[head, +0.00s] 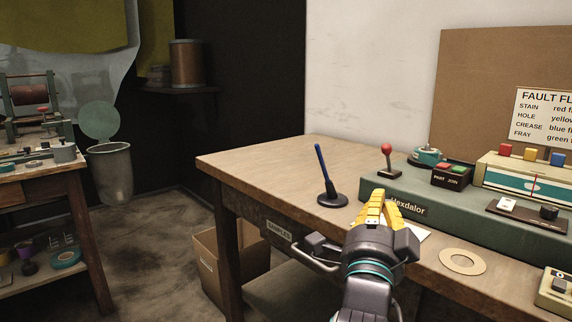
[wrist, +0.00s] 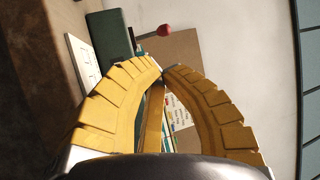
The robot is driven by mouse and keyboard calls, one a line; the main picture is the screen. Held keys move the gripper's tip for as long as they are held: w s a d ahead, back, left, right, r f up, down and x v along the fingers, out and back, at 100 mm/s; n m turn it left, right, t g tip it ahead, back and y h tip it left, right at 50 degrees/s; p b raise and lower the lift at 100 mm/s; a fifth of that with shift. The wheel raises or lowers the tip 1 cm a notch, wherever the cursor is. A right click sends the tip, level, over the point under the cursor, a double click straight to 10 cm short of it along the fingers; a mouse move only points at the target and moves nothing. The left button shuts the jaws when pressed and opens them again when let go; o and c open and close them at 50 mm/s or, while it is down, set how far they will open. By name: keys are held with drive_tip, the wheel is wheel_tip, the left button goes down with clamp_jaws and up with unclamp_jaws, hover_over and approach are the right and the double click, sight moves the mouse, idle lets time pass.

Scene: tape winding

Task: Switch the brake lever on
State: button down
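A lever with a red ball knob (head: 386,149) stands upright on the left end of the green Hexdalor machine (head: 385,196). The red ball (wrist: 164,30) also shows in the wrist view, beyond my fingertips. A blue stick (head: 322,162) on a round black base leans left on the table to the left of the machine. No label marks either one as the brake lever. My gripper (head: 379,200), with yellow fingers, is in front of the machine's left part, below the red knob in the picture and apart from it. In the wrist view its fingertips (wrist: 162,71) meet with nothing seen held.
The machine carries a teal tape dispenser (head: 427,157), a button box (head: 453,175) and a panel with coloured knobs (head: 531,152). A cardboard ring (head: 463,262) lies on the wooden table (head: 265,160). The table's left part is clear. A drawer handle (head: 312,257) juts out in front.

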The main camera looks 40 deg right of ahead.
sight(386, 154)
drive_tip(key=shift+d+r, duration=0.1)
idle(0.4)
drive_tip(key=shift+w+d+r+p, duration=0.25)
drive_tip(key=shift+d+p, duration=0.15)
drive_tip(key=shift+p, duration=0.35)
drive_tip(key=p+x, duration=0.3)
drive_tip(key=shift+d+r+p, duration=0.1)
drive_tip(key=shift+d+p, duration=0.15)
drive_tip(key=shift+p, duration=0.15)
drive_tip(key=b+x, duration=0.1)
drive_tip(key=x, duration=0.1)
drive_tip(key=b+x, duration=0.1)
drive_tip(key=x, duration=0.1)
drive_tip(key=b+x, duration=0.1)
drive_tip(key=x, duration=0.1)
drive_tip(key=shift+w+d+f, duration=0.15)
drive_tip(key=shift+d+f, duration=0.05)
drive_tip(key=shift+f, duration=0.1)
drive_tip(key=shift+b+x, duration=1.25)
drive_tip(key=shift+x, duration=0.15)
drive_tip(key=shift+r, duration=0.2)
